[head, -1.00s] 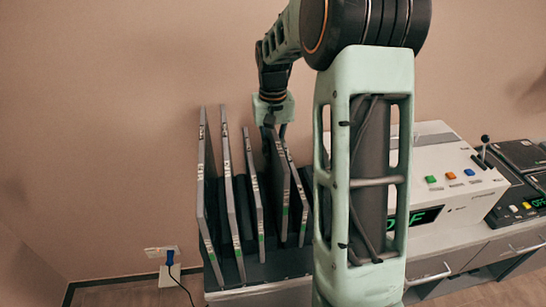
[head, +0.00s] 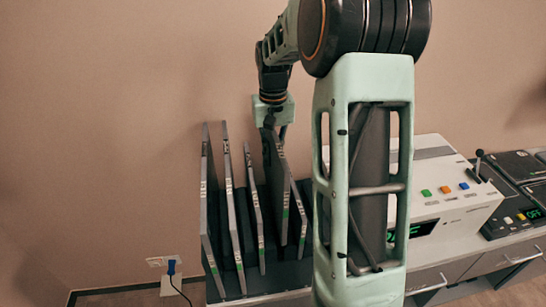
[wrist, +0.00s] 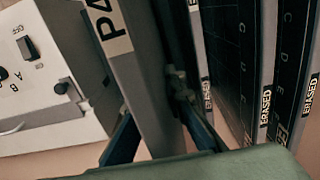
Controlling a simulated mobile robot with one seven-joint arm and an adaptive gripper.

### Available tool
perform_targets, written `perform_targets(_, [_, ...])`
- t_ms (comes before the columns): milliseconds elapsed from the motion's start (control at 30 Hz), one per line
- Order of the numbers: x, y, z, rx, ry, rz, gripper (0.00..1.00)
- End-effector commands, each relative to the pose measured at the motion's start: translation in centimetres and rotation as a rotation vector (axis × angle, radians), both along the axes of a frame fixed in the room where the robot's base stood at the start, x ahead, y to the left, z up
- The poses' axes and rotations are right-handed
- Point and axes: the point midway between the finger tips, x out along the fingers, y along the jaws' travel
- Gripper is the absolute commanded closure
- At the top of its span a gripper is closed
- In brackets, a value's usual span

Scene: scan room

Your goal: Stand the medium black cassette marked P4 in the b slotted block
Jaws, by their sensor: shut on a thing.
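My gripper (head: 273,128) is shut on a dark, thin cassette with a grey spine. The wrist view shows its label P4 (wrist: 108,22), with one finger of my gripper (wrist: 153,112) on each side of the spine. In the head view the held cassette (head: 280,190) hangs upright among other standing cassettes, and its lower edge is a little higher than theirs. A dark slotted base (head: 265,280) lies below the cassettes. I cannot make out a b mark on any block in the head view.
Several cassettes (head: 230,190) stand on edge close to the left, and another (head: 300,220) close to the right. Cassettes marked ERASED (wrist: 265,105) show at right in the wrist view. A white console (head: 460,200) with coloured buttons stands right of my arm.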

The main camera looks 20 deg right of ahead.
Motion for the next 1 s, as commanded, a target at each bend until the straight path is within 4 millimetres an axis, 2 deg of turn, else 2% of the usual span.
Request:
perform_targets(33, [0.1,0.0,0.8,-0.001,-0.004,0.0,1.0])
perform_targets(500, [0.1,0.0,4.0,-0.002,-0.004,0.0,1.0])
perform_targets(1000, [0.1,0.0,4.0,-0.002,-0.004,0.0,1.0])
